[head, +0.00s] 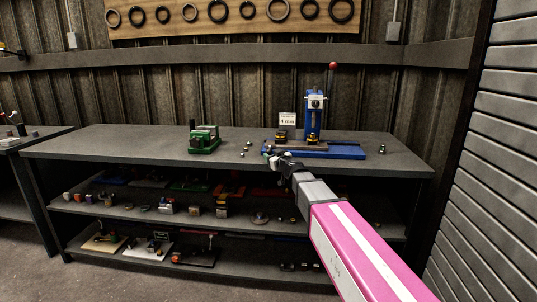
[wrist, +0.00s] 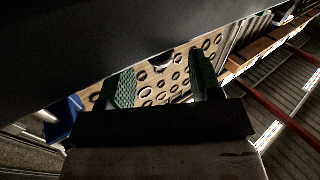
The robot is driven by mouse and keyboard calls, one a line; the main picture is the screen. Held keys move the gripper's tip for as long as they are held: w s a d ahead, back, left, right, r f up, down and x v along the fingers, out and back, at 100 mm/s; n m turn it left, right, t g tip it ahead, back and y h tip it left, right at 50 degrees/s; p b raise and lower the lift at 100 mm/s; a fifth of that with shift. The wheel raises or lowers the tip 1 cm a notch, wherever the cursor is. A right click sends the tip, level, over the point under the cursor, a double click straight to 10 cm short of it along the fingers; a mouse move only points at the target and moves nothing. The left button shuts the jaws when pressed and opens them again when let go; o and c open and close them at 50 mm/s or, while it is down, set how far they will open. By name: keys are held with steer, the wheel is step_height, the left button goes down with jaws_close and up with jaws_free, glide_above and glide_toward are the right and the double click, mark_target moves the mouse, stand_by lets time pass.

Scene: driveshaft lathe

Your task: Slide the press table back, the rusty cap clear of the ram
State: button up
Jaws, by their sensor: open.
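A blue press (head: 314,113) with a red-knobbed lever stands toward the right of the workbench, on a blue base (head: 345,152). A small dark and yellow piece (head: 281,136) sits on the left part of the base. The press table and the rusty cap are too small to tell apart with certainty; a brownish part (head: 316,141) shows below the ram. My gripper (head: 270,152) is at the front left end of the blue base; whether it touches cannot be told. In the wrist view my gripper (wrist: 165,88) has its two green-padded fingers apart with nothing between them.
A green vise (head: 204,139) stands left of the press, with small loose balls (head: 245,150) between them. A small sign (head: 287,119) stands behind the base. Shelves below hold many small parts. The left of the benchtop (head: 110,148) is clear. A slatted wall (head: 490,170) bounds the right.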

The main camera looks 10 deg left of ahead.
mark_target(270, 154)
steer(key=x, duration=0.4)
steer(key=shift+w+a, duration=0.1)
steer(key=shift+w, duration=0.1)
jaws_close()
steer(key=d, duration=1.6)
steer(key=shift+s+d, duration=0.1)
steer(key=shift+d, duration=0.1)
jaws_free()
